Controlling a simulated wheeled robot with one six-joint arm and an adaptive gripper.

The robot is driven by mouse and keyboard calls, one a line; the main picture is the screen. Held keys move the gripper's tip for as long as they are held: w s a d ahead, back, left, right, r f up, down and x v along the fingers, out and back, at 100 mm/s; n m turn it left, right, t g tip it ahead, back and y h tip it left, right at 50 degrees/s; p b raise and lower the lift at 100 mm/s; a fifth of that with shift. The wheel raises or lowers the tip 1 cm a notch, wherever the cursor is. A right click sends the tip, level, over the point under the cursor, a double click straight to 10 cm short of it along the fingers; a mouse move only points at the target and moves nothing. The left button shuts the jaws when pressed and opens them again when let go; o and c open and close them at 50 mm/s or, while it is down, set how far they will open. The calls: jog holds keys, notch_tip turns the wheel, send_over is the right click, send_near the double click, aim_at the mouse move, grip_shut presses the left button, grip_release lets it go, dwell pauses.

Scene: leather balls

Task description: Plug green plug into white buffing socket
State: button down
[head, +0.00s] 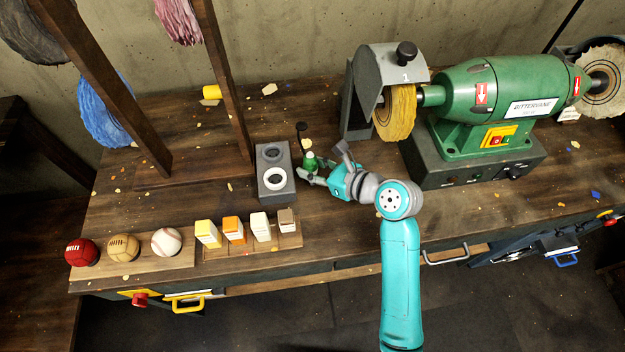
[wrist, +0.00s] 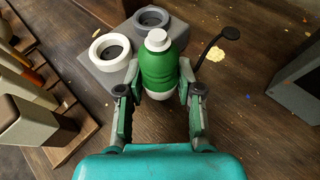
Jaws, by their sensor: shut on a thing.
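The green plug (head: 310,160) has a white cap and a white lower end. My gripper (head: 313,173) is shut on it; in the wrist view the plug (wrist: 160,68) stands between the two fingers (wrist: 157,92). The white buffing socket (head: 275,179) is a white ring on a grey block (head: 261,190). In the wrist view the white socket (wrist: 110,49) lies just left of the plug, which is outside its opening. A grey ring socket (head: 273,154) sits behind it on the same block. The gap between the plug and the tabletop is hard to judge.
A thin black stalk with a round top (head: 301,127) stands behind the plug. The green buffing machine (head: 500,95) with a yellow wheel (head: 396,113) is to the right. Balls (head: 124,247) and several small blocks (head: 261,226) line the front left. A wooden rack (head: 221,80) stands behind.

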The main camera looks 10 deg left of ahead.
aim_at(313, 186)
jog(key=shift+f, duration=2.9)
jog(key=shift+f, duration=0.15)
jog(key=c, duration=0.8)
grip_release()
jog(key=shift+o, duration=0.2)
jog(key=v, duration=1.1)
jog(key=shift+f, duration=0.15)
jog(key=shift+s, duration=0.1)
